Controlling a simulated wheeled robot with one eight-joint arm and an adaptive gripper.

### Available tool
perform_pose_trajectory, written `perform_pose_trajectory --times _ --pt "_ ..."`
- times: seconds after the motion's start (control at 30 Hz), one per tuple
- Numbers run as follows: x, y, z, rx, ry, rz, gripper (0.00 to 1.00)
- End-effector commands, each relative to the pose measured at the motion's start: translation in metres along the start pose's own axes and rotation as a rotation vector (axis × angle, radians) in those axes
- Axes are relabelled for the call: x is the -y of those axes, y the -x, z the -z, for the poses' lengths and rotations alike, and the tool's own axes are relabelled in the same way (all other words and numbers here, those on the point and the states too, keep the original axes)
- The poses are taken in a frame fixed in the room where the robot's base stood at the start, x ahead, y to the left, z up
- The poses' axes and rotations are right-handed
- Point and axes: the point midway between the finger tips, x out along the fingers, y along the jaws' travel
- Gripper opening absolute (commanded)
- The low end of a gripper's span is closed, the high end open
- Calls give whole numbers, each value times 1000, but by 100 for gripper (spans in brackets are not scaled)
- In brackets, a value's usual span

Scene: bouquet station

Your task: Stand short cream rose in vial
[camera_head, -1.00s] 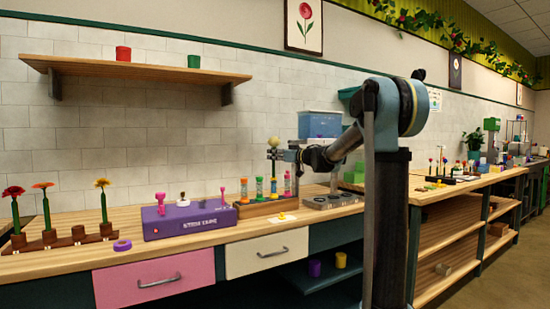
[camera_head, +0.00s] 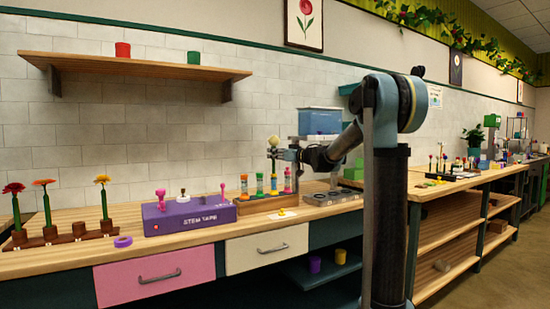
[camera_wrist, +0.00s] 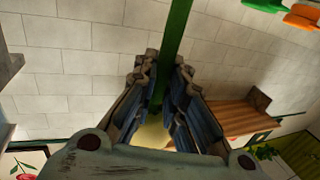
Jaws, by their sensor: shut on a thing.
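The cream rose (camera_head: 273,141) is upright in the head view, its pale head above the wooden rack. My gripper (camera_head: 285,155) is at the rack's back, coming from the right. In the wrist view my gripper (camera_wrist: 163,75) is shut on the rose's green stem (camera_wrist: 178,30), and the cream head (camera_wrist: 152,137) shows between the fingers, partly hidden. The wooden rack (camera_head: 262,206) holds several small coloured tubes, including an orange-topped one (camera_head: 244,182) and a pink one (camera_head: 287,180). I cannot tell which is the vial, or whether the stem's lower end is inside one.
A purple stem tape box (camera_head: 188,217) stands left of the rack, with a purple ring (camera_head: 123,241) farther left. A grey plate with round marks (camera_head: 330,197) lies right of the rack. A yellow piece lies on a white card (camera_head: 282,215) in front. Three flowers stand far left.

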Motion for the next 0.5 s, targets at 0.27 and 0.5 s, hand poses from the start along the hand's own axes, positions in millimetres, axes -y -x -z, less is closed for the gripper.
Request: perform_pose_trajectory --times 0.27,0.5 --pt "0 0 -5 0 0 0 0" --pt "0 0 -10 0 0 0 0"
